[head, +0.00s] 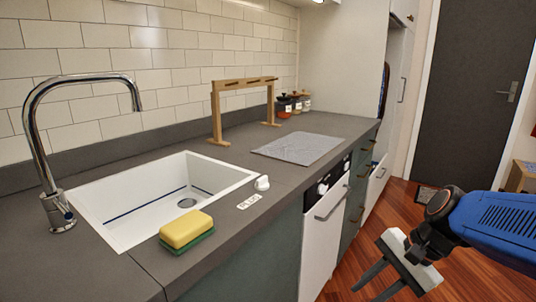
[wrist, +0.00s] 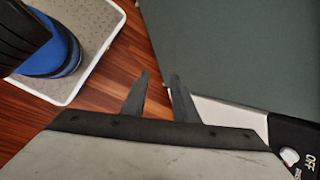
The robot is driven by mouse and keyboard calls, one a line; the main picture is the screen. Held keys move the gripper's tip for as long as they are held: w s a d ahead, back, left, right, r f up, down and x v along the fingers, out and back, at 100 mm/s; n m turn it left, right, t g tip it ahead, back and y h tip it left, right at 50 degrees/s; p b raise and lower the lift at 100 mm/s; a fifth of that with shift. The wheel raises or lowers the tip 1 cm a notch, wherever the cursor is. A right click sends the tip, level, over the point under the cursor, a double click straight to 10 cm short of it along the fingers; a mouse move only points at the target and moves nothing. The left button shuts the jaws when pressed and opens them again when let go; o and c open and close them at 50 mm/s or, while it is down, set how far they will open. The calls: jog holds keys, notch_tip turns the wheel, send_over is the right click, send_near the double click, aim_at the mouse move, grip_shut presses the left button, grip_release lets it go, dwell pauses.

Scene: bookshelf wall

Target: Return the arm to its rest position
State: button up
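My gripper (head: 372,288) is at the lower right of the head view, in front of the counter and over the wooden floor. My blue arm reaches in from the right edge. The two dark fingers stand apart with nothing between them; they also show in the wrist view (wrist: 160,82). The wrist view looks down past the fingers to the floor, a dark green cabinet front (wrist: 235,50) and a corner of the appliance with the OFF mark (wrist: 290,135).
The counter holds a sink (head: 150,200), a tap (head: 50,150), a yellow-green sponge (head: 187,230), a wooden rack (head: 216,115), a grey mat (head: 298,147) and several jars (head: 284,106). A white-fronted appliance (head: 322,235) stands below. Floor (head: 400,205) is open towards the dark door (head: 480,90).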

jog(key=s+d+r+n+t+h, duration=0.1)
jog(key=s+d+n+t+h, duration=0.2)
jog(key=n, duration=0.9)
jog(key=shift+s+d+h, duration=1.3)
jog(key=shift+s+d, duration=0.35)
jog(key=shift+d, duration=0.1)
jog(key=shift+r, duration=0.1)
jog(key=shift+c, duration=0.4)
